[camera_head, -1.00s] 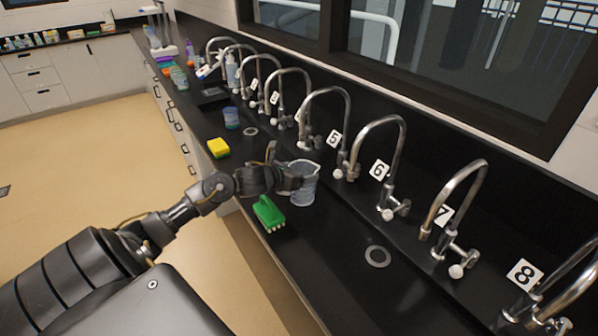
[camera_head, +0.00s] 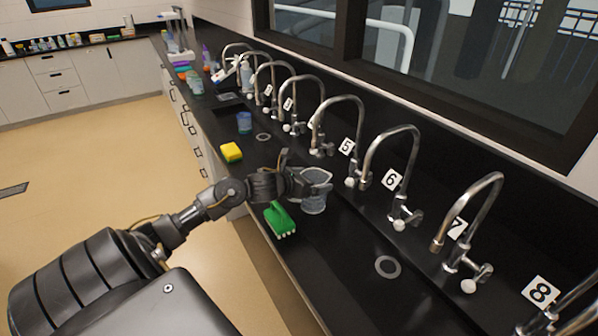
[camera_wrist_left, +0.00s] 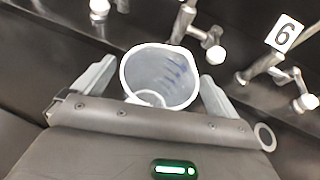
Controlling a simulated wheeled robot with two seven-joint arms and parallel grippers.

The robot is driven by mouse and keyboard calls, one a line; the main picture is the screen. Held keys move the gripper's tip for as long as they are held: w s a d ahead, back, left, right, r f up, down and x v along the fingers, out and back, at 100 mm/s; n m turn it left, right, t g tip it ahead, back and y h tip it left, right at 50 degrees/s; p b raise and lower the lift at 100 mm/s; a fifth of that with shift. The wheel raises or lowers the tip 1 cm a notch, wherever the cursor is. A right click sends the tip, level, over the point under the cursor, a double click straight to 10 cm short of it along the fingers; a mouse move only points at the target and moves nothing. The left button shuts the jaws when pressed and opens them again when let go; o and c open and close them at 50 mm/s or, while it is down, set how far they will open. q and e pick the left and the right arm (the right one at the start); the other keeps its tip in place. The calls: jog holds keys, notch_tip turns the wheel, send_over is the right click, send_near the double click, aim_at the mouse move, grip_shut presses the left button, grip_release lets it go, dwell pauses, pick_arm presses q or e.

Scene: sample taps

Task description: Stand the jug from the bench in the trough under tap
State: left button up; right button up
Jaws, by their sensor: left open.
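A clear, greyish jug (camera_head: 316,196) stands upright on the black worktop, out from the taps marked 5 and 6. The head view does not show clearly whether its base is on the bench or in the trough. My left gripper (camera_head: 300,182) is at the jug's left side. In the left wrist view the jug (camera_wrist_left: 160,75) shows its open mouth and blue marks inside. My left gripper (camera_wrist_left: 155,90) is open there, with one finger on each side of the jug and small gaps visible. The tap marked 6 (camera_head: 392,150) has a curved metal spout. My right gripper is out of view.
A green brush (camera_head: 280,220) lies close in front of the jug. A yellow sponge (camera_head: 231,152) and a blue cup (camera_head: 244,122) are farther back. Tap 7 (camera_head: 470,215) stands to the right. A drain ring (camera_head: 387,266) lies on clear black surface.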

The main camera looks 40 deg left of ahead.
pick_arm(q)
jog(key=b+v, duration=0.2)
jog(key=v, duration=0.9)
jog(key=shift+s+r, duration=0.2)
jog(key=shift+s, duration=0.1)
